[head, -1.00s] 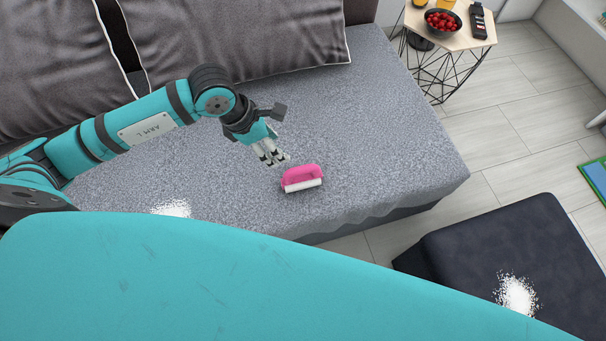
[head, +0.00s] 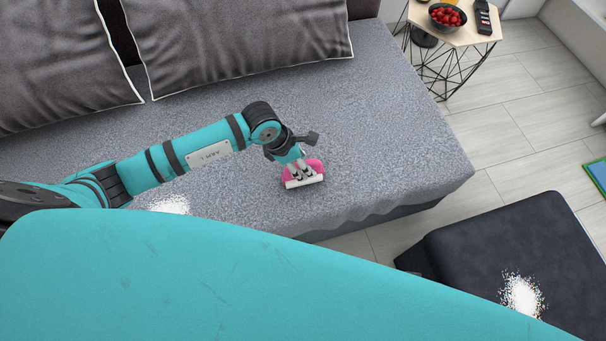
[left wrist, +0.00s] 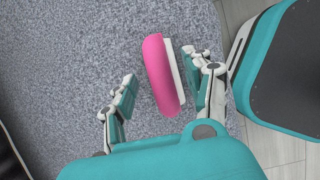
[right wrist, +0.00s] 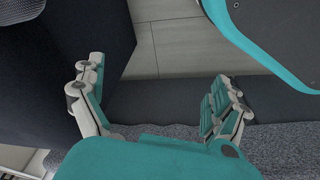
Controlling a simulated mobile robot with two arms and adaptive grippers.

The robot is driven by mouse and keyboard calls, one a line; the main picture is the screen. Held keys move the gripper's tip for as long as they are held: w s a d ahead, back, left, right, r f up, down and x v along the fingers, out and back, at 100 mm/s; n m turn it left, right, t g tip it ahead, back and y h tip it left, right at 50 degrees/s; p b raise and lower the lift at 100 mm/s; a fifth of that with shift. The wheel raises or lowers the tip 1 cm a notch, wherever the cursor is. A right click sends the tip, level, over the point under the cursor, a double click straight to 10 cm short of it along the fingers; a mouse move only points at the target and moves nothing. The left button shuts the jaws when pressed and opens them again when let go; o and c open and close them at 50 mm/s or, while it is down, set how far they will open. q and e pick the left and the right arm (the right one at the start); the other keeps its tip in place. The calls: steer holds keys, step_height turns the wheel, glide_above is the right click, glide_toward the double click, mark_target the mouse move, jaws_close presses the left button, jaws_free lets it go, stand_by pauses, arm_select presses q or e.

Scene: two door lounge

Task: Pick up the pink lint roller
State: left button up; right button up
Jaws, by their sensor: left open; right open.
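The pink lint roller (head: 314,166) with a white roller strip lies on the grey sofa seat (head: 380,130), near its front edge. My left gripper (head: 302,172) is over it in the head view and covers part of it. In the left wrist view the lint roller (left wrist: 160,72) lies between the two open fingers of my left gripper (left wrist: 160,92), its white side close to the right finger. I cannot tell whether that finger touches it. My right gripper (right wrist: 155,95) is open and empty in the right wrist view, over the sofa's front edge; the head view does not show it.
A dark ottoman (head: 470,240) with a white speckled patch (head: 522,294) stands at the right. Another white patch (head: 169,204) is on the sofa. Grey cushions (head: 230,40) line the back. A side table (head: 455,36) holds a bowl of red fruit (head: 445,17). Floor between is clear.

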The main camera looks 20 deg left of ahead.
arm_select(q)
steer(key=shift+w+d+f, duration=0.1)
steer(key=shift+d+f, duration=0.05)
steer(key=shift+f, duration=0.3)
jaws_close()
steer(key=shift+r, duration=0.1)
